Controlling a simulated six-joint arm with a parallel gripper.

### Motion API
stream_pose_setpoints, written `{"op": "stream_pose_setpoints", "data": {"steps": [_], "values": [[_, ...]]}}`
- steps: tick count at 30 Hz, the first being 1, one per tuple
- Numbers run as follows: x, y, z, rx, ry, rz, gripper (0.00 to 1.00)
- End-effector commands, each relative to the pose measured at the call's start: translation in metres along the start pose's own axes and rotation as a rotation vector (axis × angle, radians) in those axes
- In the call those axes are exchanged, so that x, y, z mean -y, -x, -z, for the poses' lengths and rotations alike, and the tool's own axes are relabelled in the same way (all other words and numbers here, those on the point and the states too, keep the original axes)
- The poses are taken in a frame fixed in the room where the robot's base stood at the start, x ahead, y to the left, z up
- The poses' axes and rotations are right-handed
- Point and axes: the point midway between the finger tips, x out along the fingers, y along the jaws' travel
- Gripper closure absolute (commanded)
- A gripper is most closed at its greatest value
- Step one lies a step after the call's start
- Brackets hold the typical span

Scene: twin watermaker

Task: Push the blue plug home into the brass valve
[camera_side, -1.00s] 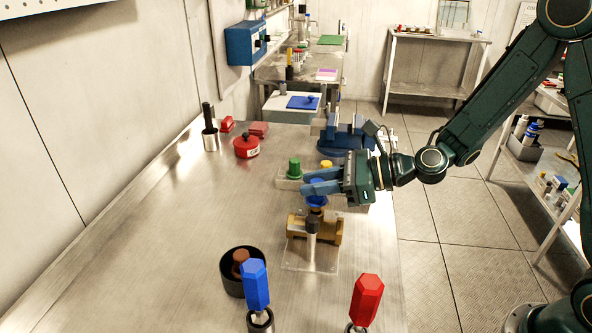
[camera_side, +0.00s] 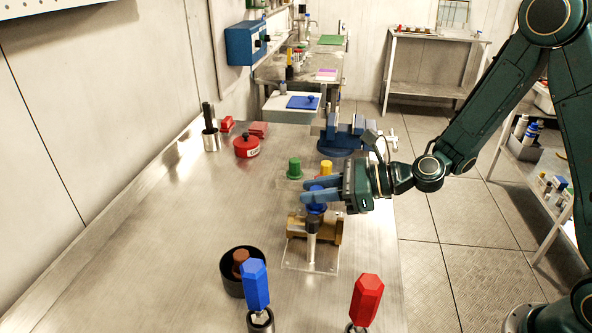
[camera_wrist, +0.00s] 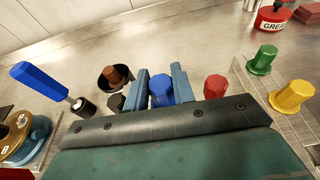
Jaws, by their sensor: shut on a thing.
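The brass valve (camera_side: 328,230) lies on a clear plate near the middle of the bench in the side view. A dark-topped post stands in front of it. In the wrist view the blue plug (camera_wrist: 161,88) stands between the two blue fingers of my gripper (camera_wrist: 161,90).
Green (camera_side: 294,168) and yellow (camera_side: 326,168) plugs stand just behind. A red plug (camera_wrist: 214,87) is close beside the fingers in the wrist view. A black bowl (camera_side: 232,279) and blue (camera_side: 256,285) and red (camera_side: 367,299) handled tools stand in front. The bench's left is mostly clear.

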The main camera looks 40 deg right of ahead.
Motion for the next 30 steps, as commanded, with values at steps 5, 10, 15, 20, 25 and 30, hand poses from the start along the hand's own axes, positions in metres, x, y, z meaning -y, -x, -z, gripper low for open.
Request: {"op": "stream_pose_setpoints", "data": {"steps": [5, 10, 15, 20, 25, 30], "values": [[0.0000, -0.0009, 0.0031, 0.000, -0.001, 0.000, 0.91], [0.0001, -0.0017, 0.0059, 0.000, -0.001, 0.001, 0.91], [0.0002, -0.0026, 0.0090, 0.000, -0.001, 0.001, 0.91], [0.0002, -0.0028, 0.0094, 0.000, 0.000, 0.001, 0.55], [0.0002, -0.0028, 0.0093, 0.000, 0.000, 0.001, 0.49], [0.0002, -0.0025, 0.0094, 0.000, 0.000, 0.001, 0.49]]}}
